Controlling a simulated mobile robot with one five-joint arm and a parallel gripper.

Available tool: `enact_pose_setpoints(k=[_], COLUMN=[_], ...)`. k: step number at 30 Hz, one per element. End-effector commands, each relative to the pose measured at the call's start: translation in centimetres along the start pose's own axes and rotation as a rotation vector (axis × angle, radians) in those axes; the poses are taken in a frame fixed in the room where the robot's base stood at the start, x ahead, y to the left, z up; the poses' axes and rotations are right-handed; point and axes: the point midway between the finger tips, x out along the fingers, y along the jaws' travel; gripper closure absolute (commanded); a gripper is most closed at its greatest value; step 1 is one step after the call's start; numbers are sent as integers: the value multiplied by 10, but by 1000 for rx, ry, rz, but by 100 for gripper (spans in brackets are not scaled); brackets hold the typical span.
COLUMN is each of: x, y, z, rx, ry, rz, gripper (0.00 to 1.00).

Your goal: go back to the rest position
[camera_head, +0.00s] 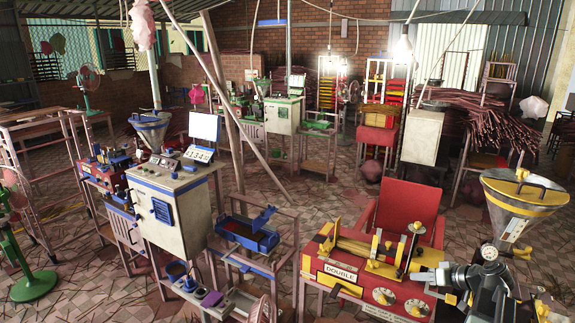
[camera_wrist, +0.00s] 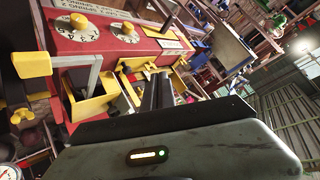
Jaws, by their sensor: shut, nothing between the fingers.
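My gripper (camera_head: 428,277) is at the lower right of the head view, at the right side of the red and yellow machine marked DOUBLE (camera_head: 338,271). It is shut and empty. In the wrist view the dark fingers of my gripper (camera_wrist: 157,88) stand together in the middle. Behind them is the machine's red front (camera_wrist: 95,45) with its yellow knobs and numbered dials. Yellow brackets of the machine also show around the fingers. I cannot tell whether the fingers touch the machine.
A metal hopper with a yellow rim (camera_head: 520,205) stands close at the right. A red panel (camera_head: 408,208) rises behind the machine. A white cabinet (camera_head: 168,212) and a blue tray (camera_head: 247,234) stand to the left. Tiled floor (camera_head: 325,200) lies open in the middle.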

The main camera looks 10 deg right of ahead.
Motion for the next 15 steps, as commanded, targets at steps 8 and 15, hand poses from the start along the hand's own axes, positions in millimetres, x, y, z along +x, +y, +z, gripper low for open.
enact_pose_setpoints(k=[8,15], x=[146,193], y=[-204,-330], z=[25,106], rx=[-258,-365], ry=[-279,-598], rz=[-197,-168], gripper=[100,100])
